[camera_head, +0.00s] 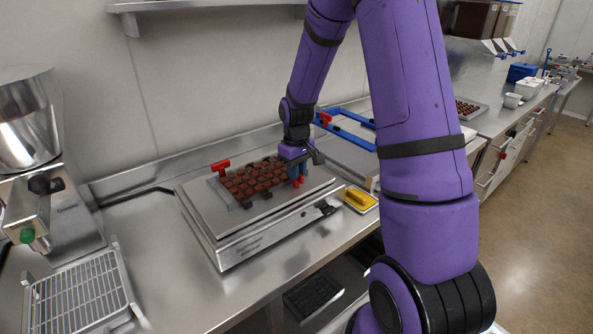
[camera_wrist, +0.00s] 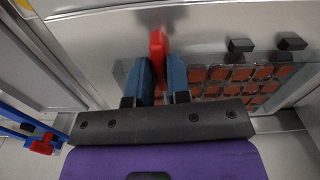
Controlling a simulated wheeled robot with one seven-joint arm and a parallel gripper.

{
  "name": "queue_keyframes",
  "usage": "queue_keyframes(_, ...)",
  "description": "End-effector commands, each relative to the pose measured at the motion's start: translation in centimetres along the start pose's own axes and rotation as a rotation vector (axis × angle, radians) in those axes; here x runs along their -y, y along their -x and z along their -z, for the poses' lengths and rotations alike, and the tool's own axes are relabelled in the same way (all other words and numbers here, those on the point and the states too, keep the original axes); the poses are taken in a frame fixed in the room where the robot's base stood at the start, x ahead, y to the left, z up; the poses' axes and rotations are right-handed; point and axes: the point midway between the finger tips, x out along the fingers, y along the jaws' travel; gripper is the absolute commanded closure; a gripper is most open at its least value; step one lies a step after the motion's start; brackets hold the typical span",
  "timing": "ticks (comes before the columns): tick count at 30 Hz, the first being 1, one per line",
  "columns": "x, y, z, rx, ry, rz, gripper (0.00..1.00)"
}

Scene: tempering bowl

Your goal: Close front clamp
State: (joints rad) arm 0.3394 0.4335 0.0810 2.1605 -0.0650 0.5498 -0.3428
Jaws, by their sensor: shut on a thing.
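A metal machine with a flat top plate (camera_head: 200,194) stands on the steel counter, and a chocolate mould (camera_head: 235,187) full of brown pieces lies on it. A red clamp (camera_head: 220,166) shows at the mould's far left edge. Another red clamp (camera_head: 299,181) is at the mould's right end, partly hidden by my gripper (camera_head: 298,172). In the wrist view my gripper (camera_wrist: 161,72) has its two blue fingers around this red clamp (camera_wrist: 157,45), shut on it. The clamp's lower part is hidden between the fingers. The mould (camera_wrist: 240,80) lies just to the right of the fingers.
A yellow-handled tool (camera_head: 357,200) lies right of the machine. A blue frame with a red clamp (camera_head: 325,118) stands behind on the right. A steel mixer (camera_head: 40,140) and wire rack (camera_head: 80,295) are at left. Counter between rack and machine is clear.

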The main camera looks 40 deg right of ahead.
Motion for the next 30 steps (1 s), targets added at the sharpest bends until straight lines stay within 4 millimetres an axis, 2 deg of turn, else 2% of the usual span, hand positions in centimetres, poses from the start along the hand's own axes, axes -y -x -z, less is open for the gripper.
queue_keyframes(12, 0.0, 0.0, 0.0, 0.001, 0.01, 0.0, 1.0)
queue_keyframes(13, 0.0, 0.0, 0.0, 0.001, 0.01, 0.0, 0.8)
queue_keyframes(15, 0.0, 0.0, 0.0, 0.001, 0.01, 0.0, 0.64)
queue_keyframes(16, 0.0, 0.0, 0.0, 0.001, 0.009, 0.0, 0.61)
queue_keyframes(25, 0.0, 0.2, 0.0, -0.001, 0.007, 0.0, 0.61)
queue_keyframes(30, 0.0, 1.8, 0.1, -0.003, 0.007, -0.002, 0.61)
